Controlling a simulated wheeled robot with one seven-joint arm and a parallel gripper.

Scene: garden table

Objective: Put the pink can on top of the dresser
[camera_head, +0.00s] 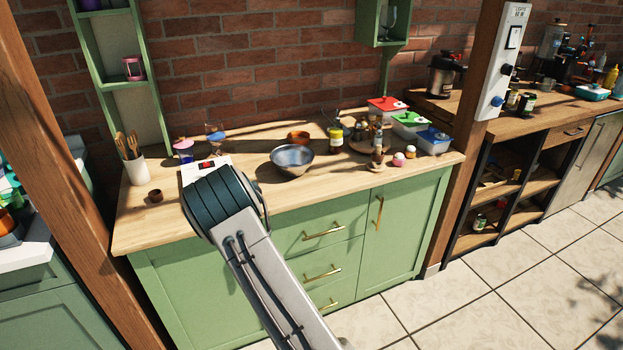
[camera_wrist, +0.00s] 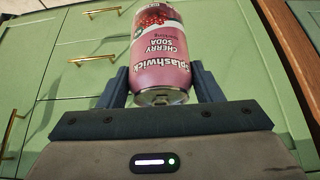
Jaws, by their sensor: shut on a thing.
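In the wrist view, the pink can (camera_wrist: 163,50), labelled cherry soda, sits between the two dark blue fingers of my gripper (camera_wrist: 162,82), which is shut on it. The label text appears upside down there. Green drawer fronts with brass handles show behind the can. In the head view, the dresser (camera_head: 185,295) is green with a light wooden top (camera_head: 240,190). My arm reaches across its front left, and the gripper and can are hidden from that view.
On the dresser top stand a metal bowl (camera_head: 292,160), a white utensil holder (camera_head: 136,168), a small brown cup (camera_head: 155,196) and several lidded boxes, including a green-lidded one (camera_head: 410,121) at right. A wooden post (camera_head: 470,140) rises by the right end. Bare wood shows along the front edge.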

